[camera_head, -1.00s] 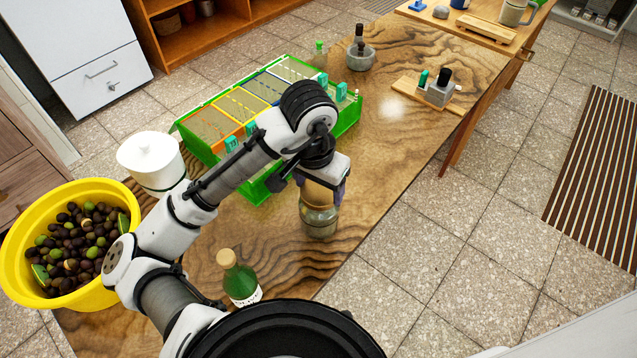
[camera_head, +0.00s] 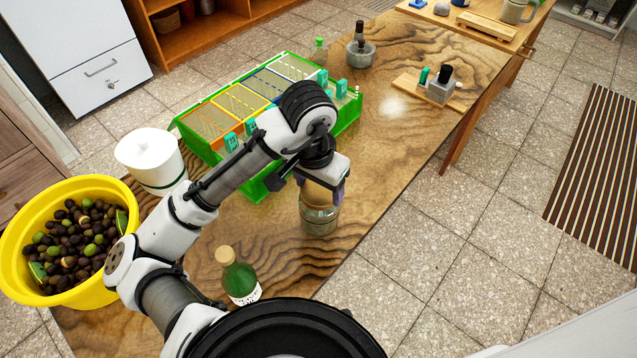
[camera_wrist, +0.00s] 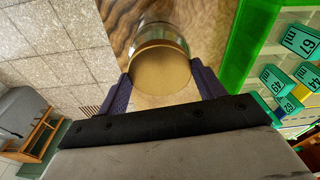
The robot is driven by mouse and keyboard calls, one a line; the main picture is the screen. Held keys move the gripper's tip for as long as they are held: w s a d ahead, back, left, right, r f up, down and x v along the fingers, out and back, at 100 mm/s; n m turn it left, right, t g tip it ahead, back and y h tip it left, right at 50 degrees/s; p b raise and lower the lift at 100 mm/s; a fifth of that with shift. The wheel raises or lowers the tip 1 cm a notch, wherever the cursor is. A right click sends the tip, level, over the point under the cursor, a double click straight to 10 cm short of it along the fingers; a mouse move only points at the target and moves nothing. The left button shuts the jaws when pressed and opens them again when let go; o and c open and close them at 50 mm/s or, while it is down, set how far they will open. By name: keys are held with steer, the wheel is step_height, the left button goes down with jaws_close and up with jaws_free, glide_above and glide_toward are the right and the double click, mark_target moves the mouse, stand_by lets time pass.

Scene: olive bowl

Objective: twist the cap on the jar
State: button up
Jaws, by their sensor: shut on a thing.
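The glass jar (camera_head: 318,219) stands upright on the wooden table near its right edge, below my gripper. Its tan cap (camera_head: 318,195) is on top of the jar, partly hidden by my gripper. In the wrist view the round cap (camera_wrist: 161,72) sits between the two purple fingers, with the jar's glass (camera_wrist: 158,32) showing beyond it. My gripper (camera_head: 323,190) points down over the jar and is shut on the cap; it also shows in the wrist view (camera_wrist: 160,88).
A green crate (camera_head: 349,115) with numbered tags stands close behind the jar. A green bottle (camera_head: 240,279) stands nearer. A yellow bowl of olives (camera_head: 107,292) and a white canister (camera_head: 152,160) are at left. A mortar (camera_head: 360,56) and board (camera_head: 408,88) lie farther back.

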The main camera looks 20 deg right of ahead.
steer(key=m, duration=0.4)
steer(key=shift+g, duration=0.3)
steer(key=m+b, duration=0.1)
steer(key=m, duration=0.3)
steer(key=shift+w+m, duration=0.15)
steer(key=shift+m, duration=0.25)
steer(key=o, duration=1.2)
steer(key=shift+c, duration=0.2)
steer(key=shift+r, duration=0.15)
